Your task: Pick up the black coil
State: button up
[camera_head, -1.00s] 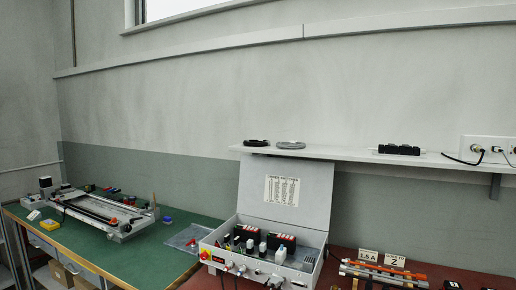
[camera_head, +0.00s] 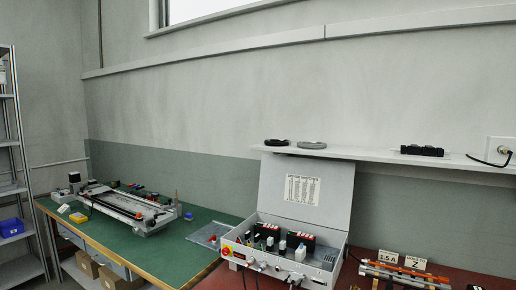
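A black coil (camera_head: 276,143) lies flat on the left end of the white wall shelf (camera_head: 371,156). A similar grey coil (camera_head: 312,145) lies just to its right, with a small gap between them. My gripper is not in view.
Below the shelf stands an open grey control box (camera_head: 303,218) with its lid up. A black power strip (camera_head: 421,151) sits on the shelf's right part. A green workbench (camera_head: 190,246) with a gantry device (camera_head: 128,207) is at left. A metal rack (camera_head: 14,150) stands at far left.

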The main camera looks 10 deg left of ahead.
aim_at(277, 143)
jog(key=u, duration=2.5)
jog(key=i, duration=2.65)
jog(key=z, duration=2.8)
